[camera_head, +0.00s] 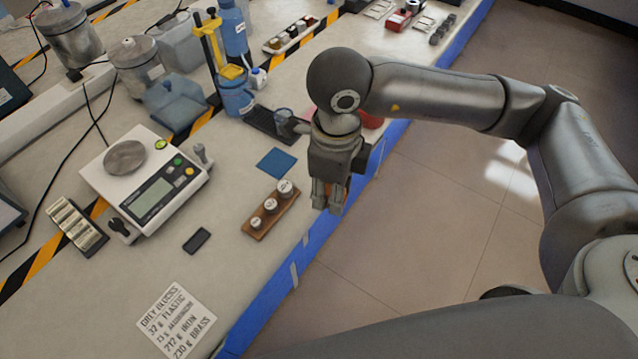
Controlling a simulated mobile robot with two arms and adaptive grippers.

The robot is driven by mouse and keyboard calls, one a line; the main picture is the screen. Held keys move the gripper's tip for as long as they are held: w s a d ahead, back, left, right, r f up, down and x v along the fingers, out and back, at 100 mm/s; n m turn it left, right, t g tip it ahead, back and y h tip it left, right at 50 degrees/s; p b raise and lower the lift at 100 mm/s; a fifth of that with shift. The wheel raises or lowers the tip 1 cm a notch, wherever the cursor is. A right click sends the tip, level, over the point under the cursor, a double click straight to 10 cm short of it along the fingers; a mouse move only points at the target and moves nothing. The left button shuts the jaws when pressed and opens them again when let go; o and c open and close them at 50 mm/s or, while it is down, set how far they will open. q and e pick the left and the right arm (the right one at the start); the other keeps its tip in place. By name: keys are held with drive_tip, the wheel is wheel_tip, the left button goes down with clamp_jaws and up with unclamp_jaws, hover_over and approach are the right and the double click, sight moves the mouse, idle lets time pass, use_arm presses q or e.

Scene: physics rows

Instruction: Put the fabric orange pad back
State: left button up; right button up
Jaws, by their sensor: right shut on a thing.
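My right gripper (330,203) points down at the blue-taped front edge of the bench, just right of a wooden block with weights. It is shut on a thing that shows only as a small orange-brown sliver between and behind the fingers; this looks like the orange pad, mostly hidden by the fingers. A flat blue square pad (277,163) lies on the bench left of the gripper. A small dark pad (197,241) lies nearer, below the scale. My left gripper is not in view.
The wooden weight block (257,226) stands close left of the gripper. A white scale (150,200), a black tray (262,122), a blue container (236,98) and a paper note (176,318) are on the bench. Bare bench lies between the dark pad and the weight block.

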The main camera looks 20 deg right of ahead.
drive_tip(key=shift+a+f+m, duration=0.3)
drive_tip(key=shift+f+m, duration=0.05)
drive_tip(key=shift+m, duration=1.05)
drive_tip(key=shift+w+f, duration=0.15)
drive_tip(key=shift+w, duration=0.2)
drive_tip(key=w+f+p, duration=0.1)
drive_tip(key=w+f, duration=0.1)
drive_tip(key=w, duration=0.2)
drive_tip(key=w+d+f+p, duration=0.1)
drive_tip(key=w+f, duration=0.2)
drive_tip(key=w, duration=0.1)
drive_tip(key=w+d+f+p, duration=0.1)
drive_tip(key=w+f, duration=0.2)
drive_tip(key=w, duration=0.1)
drive_tip(key=shift+d+f, duration=0.15)
drive_tip(key=shift+d, duration=0.05)
drive_tip(key=shift+w+d+f, duration=0.1)
drive_tip(key=shift+w+f, duration=0.2)
drive_tip(key=shift+f, duration=0.15)
wheel_tip(320, 180, down, 3)
drive_tip(key=shift+w+r+p, duration=0.1)
drive_tip(key=shift+w+p, duration=0.05)
drive_tip(key=shift+p, duration=0.7)
drive_tip(key=shift+f, duration=0.35)
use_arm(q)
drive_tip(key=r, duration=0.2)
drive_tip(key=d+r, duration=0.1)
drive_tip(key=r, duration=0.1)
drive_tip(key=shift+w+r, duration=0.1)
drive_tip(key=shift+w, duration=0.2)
